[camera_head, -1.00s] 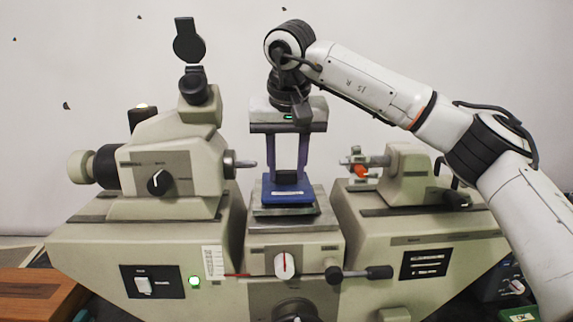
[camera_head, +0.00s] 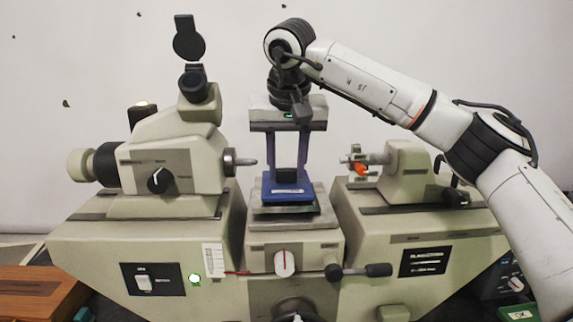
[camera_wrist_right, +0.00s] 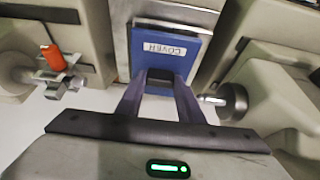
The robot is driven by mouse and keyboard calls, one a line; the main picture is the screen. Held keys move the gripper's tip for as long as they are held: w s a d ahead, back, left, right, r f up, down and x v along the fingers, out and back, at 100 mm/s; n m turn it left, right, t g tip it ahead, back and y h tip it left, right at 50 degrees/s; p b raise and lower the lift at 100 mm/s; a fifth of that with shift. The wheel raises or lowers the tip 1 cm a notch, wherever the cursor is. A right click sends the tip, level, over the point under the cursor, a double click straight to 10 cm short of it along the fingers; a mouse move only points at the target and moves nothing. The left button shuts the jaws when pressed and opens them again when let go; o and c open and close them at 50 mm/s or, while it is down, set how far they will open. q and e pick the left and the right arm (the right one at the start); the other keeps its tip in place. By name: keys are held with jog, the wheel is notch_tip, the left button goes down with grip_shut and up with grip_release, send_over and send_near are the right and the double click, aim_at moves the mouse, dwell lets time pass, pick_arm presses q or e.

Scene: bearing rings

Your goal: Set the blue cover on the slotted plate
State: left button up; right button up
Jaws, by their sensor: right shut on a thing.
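The blue cover (camera_head: 287,191) lies flat over the raised stage in the middle of the machine. In the right wrist view the blue cover (camera_wrist_right: 181,48) carries a white label reading "COVER". My right gripper (camera_head: 287,177) comes straight down from above, its two fingers shut on the cover's dark raised grip; the gripper also shows in the right wrist view (camera_wrist_right: 160,78). The slotted plate (camera_head: 287,210) seems to be the dark plate directly under the cover. Its slots are hidden, and I cannot tell whether the cover rests fully on it. My left gripper is not in view.
A grey-beige spindle head (camera_head: 170,165) stands left of the stage, its tip pointing at the cover. A tailstock (camera_head: 408,172) with an orange part (camera_head: 361,169) stands to the right. A black-knobbed lever (camera_head: 375,270) juts out in front. A wooden box (camera_head: 35,292) is at lower left.

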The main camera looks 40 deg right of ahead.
jog(key=shift+f, duration=0.25)
dwell(0.3)
jog(key=o, duration=1.2)
notch_tip(320, 180, up, 8)
jog(key=shift+r, duration=0.25)
dwell(0.4)
